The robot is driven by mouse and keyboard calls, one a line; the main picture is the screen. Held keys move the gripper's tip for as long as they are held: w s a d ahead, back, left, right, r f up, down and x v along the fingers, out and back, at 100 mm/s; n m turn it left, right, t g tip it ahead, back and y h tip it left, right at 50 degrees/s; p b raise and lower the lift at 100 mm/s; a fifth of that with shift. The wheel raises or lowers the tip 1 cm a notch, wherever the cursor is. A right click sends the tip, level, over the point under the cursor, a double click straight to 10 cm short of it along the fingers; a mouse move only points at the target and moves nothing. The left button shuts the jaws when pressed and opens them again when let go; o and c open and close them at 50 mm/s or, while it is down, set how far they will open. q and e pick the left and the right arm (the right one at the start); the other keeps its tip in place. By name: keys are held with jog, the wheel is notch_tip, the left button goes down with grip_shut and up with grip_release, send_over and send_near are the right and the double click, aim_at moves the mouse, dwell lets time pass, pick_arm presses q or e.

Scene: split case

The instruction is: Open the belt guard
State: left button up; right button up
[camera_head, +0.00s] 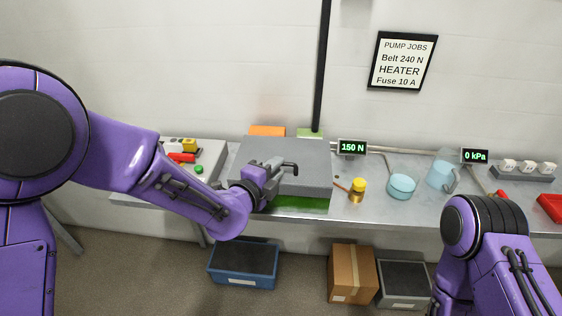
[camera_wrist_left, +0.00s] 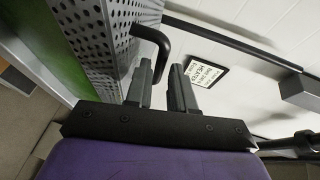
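The belt guard (camera_head: 300,153) is a grey box-shaped cover on the bench, left of the middle in the head view. Its perforated grey side (camera_wrist_left: 104,42) fills the upper left of the left wrist view. A bent black handle (camera_wrist_left: 152,33) sticks out from it. My left gripper (camera_head: 279,172) is at the guard's front, close to the handle. In the wrist view its two grey fingers (camera_wrist_left: 160,78) stand apart, with the handle's bent end at the gap between their tips. Whether they touch it is unclear. My right gripper is out of view; only its arm shows.
A brass weight-like piece (camera_head: 357,190) and glass beakers (camera_head: 402,186) stand right of the guard. A control box (camera_head: 207,160) is at left. Bins sit below the bench.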

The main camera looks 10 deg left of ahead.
pick_arm(q)
jog(key=x, duration=0.3)
jog(key=shift+w+d, duration=0.1)
jog(key=shift+w, duration=0.1)
grip_shut()
jog(key=r+p, duration=0.1)
jog(key=p, duration=0.2)
jog(key=r+g+p, duration=0.1)
jog(key=r+p, duration=0.1)
jog(key=p, duration=0.1)
jog(key=w+r+g+p, duration=0.1)
jog(key=r+p, duration=0.1)
jog(key=p, duration=0.1)
jog(key=shift+n+y, duration=0.3)
jog(key=shift+n, duration=0.1)
jog(key=shift+w+r+n+g+y+p, duration=0.35)
jog(key=shift+w+r+g+p, duration=1.5)
jog(key=shift+p, duration=2.35)
jog(key=shift+w+r+t, duration=0.2)
jog(key=shift+r+t, duration=0.05)
